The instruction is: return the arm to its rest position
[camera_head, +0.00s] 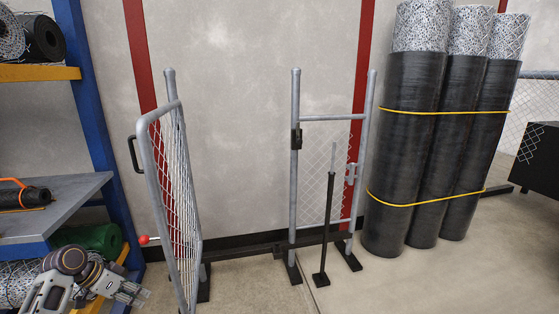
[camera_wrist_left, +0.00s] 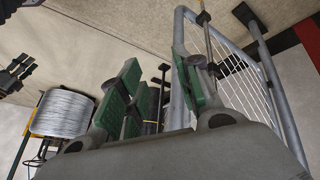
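My left gripper (camera_head: 130,291) is low at the left of the head view, in front of the shelf's lower level. In the left wrist view its two green-padded fingers (camera_wrist_left: 158,88) stand apart, with nothing visibly held between them.
A blue-post shelf (camera_head: 90,110) is at left. A wire spool (camera_wrist_left: 62,115) shows in the wrist view. Wrapped rolls (camera_head: 400,150) stand right; floor at front right is clear.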

